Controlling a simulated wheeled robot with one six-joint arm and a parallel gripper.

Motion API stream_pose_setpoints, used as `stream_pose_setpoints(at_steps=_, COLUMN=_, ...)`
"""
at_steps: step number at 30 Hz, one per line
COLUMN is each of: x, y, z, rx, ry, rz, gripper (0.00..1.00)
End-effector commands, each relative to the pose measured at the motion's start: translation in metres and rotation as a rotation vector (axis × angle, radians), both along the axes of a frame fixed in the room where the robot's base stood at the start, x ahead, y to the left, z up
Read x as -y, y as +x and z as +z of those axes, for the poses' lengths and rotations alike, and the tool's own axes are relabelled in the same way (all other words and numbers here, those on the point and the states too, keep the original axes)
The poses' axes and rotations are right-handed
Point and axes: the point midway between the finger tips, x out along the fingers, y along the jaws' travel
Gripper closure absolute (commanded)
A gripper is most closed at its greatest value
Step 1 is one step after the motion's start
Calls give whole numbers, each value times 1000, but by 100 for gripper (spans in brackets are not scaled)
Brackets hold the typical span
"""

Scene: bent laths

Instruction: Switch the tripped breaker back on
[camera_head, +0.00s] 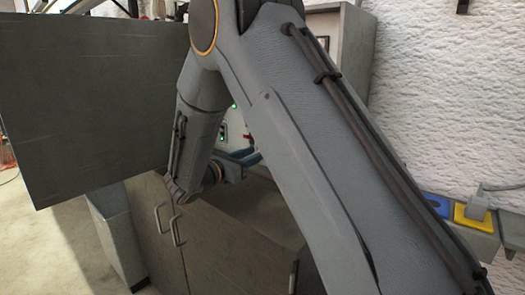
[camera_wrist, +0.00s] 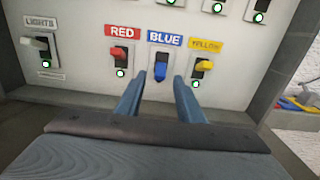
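The breaker panel (camera_wrist: 80,80) fills the wrist view. Its blue breaker (camera_wrist: 161,69), under the BLUE label, has its lever lower than the neighbouring ones, and no green light shows below it. The red breaker (camera_wrist: 118,52) and yellow breaker (camera_wrist: 203,64) have raised levers and green lights. My gripper (camera_wrist: 157,82) is open and empty. Its two blue fingers point at the panel, one at each side of the area just below the blue lever; I cannot tell whether they touch the panel. In the head view my arm hides most of the panel (camera_head: 222,131).
A white LIGHTS breaker (camera_wrist: 38,44) with a green light is at left, and more breakers sit along the top edge. In the head view, a large dark board (camera_head: 90,100) stands at left, above grey cabinets with handles (camera_head: 160,220). Blue and yellow items (camera_head: 473,215) are at right.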

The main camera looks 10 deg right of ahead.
Motion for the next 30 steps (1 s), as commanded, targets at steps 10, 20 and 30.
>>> stream_pose_setpoints(at_steps=10, x=35, y=24, z=0, rx=-1, ry=0, rz=-3, gripper=66)
stream_pose_setpoints(at_steps=20, x=39, y=27, z=0, rx=-1, ry=1, rz=-3, gripper=66)
stream_pose_setpoints(at_steps=30, x=38, y=26, z=0, rx=-1, ry=2, rz=-3, gripper=100)
